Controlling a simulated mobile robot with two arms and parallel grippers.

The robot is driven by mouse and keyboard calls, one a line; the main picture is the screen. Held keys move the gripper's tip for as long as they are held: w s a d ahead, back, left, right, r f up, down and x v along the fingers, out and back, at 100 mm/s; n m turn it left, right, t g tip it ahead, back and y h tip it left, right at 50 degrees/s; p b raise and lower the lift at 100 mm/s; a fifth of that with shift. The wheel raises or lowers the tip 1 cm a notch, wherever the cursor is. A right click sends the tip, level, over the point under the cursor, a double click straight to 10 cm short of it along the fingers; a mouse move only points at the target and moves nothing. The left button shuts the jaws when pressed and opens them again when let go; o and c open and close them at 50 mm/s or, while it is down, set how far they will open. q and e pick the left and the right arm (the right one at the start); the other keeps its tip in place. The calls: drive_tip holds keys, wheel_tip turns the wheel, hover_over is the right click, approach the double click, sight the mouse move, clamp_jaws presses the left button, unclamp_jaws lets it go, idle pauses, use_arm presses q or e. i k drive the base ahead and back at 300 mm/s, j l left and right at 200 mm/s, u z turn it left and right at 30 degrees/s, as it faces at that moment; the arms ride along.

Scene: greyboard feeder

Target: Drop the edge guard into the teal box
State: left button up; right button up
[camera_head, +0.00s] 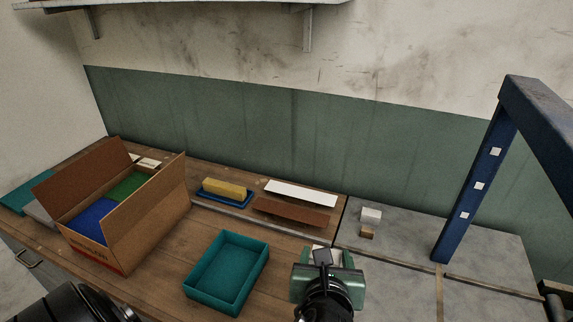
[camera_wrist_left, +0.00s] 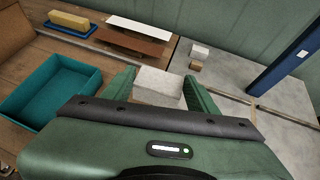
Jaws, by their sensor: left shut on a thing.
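My left gripper (camera_head: 325,262) is green and black and sits low in the middle of the head view. It is shut on a pale, whitish block, taken to be the edge guard (camera_wrist_left: 158,84), which shows between the green fingers in the left wrist view. In the head view the gripper mostly hides this block. The teal box (camera_head: 194,293) is an open, shallow tray on the wooden bench, left of the gripper and apart from it. Its inside looks empty. It also shows at the left of the wrist view (camera_wrist_left: 25,112). My right gripper is not in view.
A cardboard box (camera_head: 140,237) with raised flaps stands left of the teal box. Behind lie a yellow block (camera_head: 224,188) on a blue tray, a white strip (camera_head: 300,192) and a brown strip (camera_head: 291,213). A blue frame (camera_head: 474,190) stands right, beyond small blocks (camera_head: 371,214).

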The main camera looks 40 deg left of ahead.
sight(223, 277)
drive_tip(key=u, duration=0.5)
drive_tip(key=k+u, duration=0.15)
drive_tip(key=u, duration=0.3)
drive_tip(key=k+u, duration=0.1)
drive_tip(key=u, duration=0.4)
drive_tip(key=l+z, duration=0.3)
drive_tip(key=i+j, duration=0.05)
drive_tip(key=j, duration=0.05)
